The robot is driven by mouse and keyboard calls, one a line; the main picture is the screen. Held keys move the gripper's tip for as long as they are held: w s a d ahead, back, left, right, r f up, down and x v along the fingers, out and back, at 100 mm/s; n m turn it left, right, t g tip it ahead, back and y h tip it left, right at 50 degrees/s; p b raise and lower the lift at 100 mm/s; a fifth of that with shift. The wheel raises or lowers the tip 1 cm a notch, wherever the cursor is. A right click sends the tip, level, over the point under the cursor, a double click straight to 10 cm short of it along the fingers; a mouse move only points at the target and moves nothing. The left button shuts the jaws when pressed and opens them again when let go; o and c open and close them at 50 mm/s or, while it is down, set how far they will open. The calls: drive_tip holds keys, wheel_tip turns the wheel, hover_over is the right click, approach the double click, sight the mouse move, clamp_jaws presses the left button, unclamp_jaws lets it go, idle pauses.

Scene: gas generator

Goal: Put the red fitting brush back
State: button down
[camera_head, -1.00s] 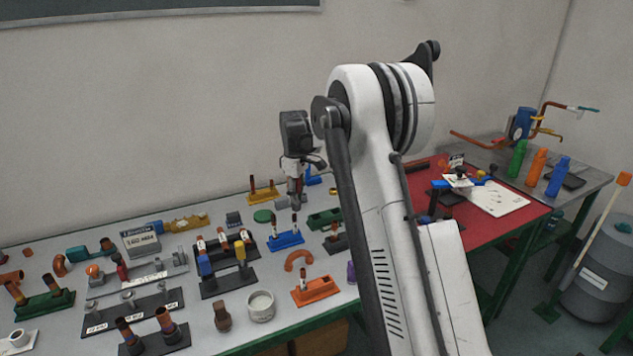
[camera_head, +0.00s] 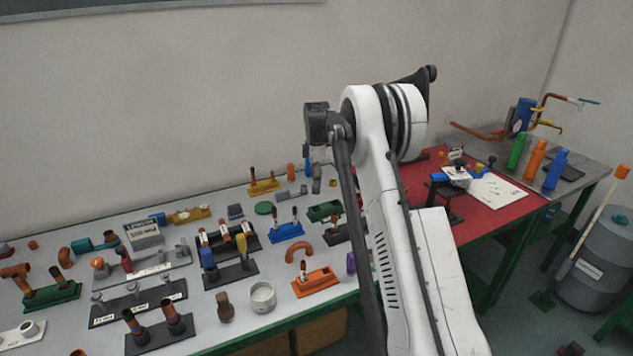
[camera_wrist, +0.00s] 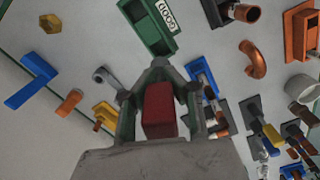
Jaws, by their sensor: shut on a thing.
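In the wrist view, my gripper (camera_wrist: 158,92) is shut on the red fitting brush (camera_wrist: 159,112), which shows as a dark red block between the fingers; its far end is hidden. Above the table in the head view, my wrist shows, but the gripper and brush cannot be made out. A dark stand (camera_head: 232,278) with a blue upright piece (camera_head: 208,260) and a yellow upright piece (camera_head: 242,248) is on the grey table at the front middle. In the wrist view, a yellow piece (camera_wrist: 271,134) and a blue piece show on the right.
The grey table (camera_head: 120,225) is crowded with coloured fittings and stands. A green labelled tray (camera_wrist: 152,22), an orange elbow (camera_wrist: 254,60) and a blue bracket (camera_wrist: 33,82) lie below my gripper. An orange block (camera_head: 315,284) and a white pot (camera_head: 262,297) are near the front edge.

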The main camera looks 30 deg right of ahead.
sight(317, 191)
drive_tip(key=shift+f+b, duration=1.45)
drive_tip(key=shift+f, duration=0.8)
drive_tip(key=shift+f+b, duration=2)
drive_tip(key=shift+f, duration=0.75)
drive_tip(key=c, duration=1.7)
unclamp_jaws()
drive_tip(key=shift+c, duration=0.2)
drive_tip(key=shift+r, duration=0.1)
